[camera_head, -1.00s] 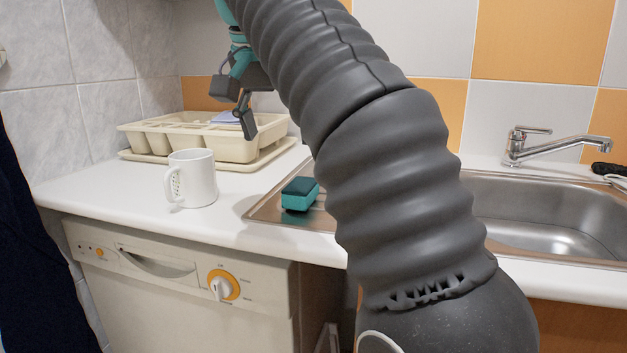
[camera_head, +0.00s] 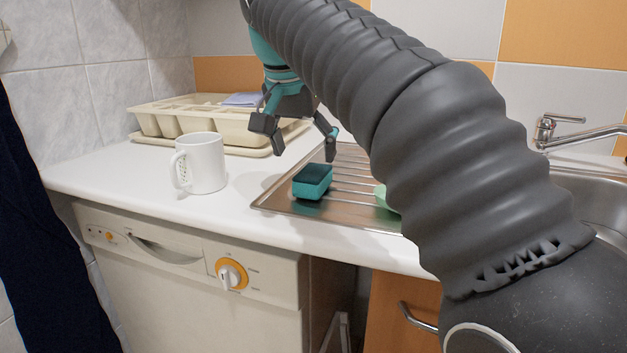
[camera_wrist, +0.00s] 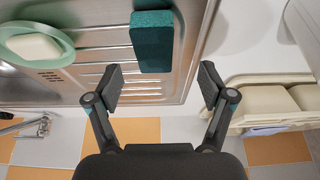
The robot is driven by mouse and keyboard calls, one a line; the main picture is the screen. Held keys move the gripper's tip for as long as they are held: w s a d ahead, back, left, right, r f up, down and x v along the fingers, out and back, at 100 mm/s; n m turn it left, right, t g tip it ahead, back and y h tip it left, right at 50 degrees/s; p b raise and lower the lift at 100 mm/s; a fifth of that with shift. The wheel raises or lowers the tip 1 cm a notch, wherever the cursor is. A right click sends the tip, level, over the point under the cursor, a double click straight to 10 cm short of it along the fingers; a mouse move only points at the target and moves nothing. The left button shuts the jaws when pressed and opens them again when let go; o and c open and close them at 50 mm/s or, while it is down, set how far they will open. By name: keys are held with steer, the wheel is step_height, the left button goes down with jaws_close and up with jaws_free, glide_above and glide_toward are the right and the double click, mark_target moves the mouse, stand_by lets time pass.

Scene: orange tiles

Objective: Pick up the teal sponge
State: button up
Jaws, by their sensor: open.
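The teal sponge (camera_head: 312,182) has a dark top and lies on the left end of the steel drainboard (camera_head: 280,199). In the wrist view the sponge (camera_wrist: 152,42) lies beyond the fingertips, between their lines and nearer the left one. My gripper (camera_head: 305,151) hangs above and a little behind the sponge with its fingers spread. In the wrist view my gripper (camera_wrist: 161,84) is open, and nothing is between its fingers.
A white mug (camera_head: 202,163) stands on the counter (camera_head: 120,178) left of the sponge. A cream cutlery tray (camera_head: 165,122) is behind it. A green dish (camera_wrist: 62,48) holding a pale soap-like block (camera_wrist: 33,47) lies beside the sponge. My arm hides part of the sink.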

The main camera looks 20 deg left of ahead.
mark_target(313, 171)
steer(key=x, duration=0.2)
steer(key=d+x, duration=0.1)
steer(key=x, duration=0.1)
steer(key=shift+w+f, duration=0.2)
steer(key=shift+f, duration=0.1)
steer(key=shift+w+f, duration=0.3)
steer(key=shift+f, duration=0.35)
steer(key=c, duration=0.9)
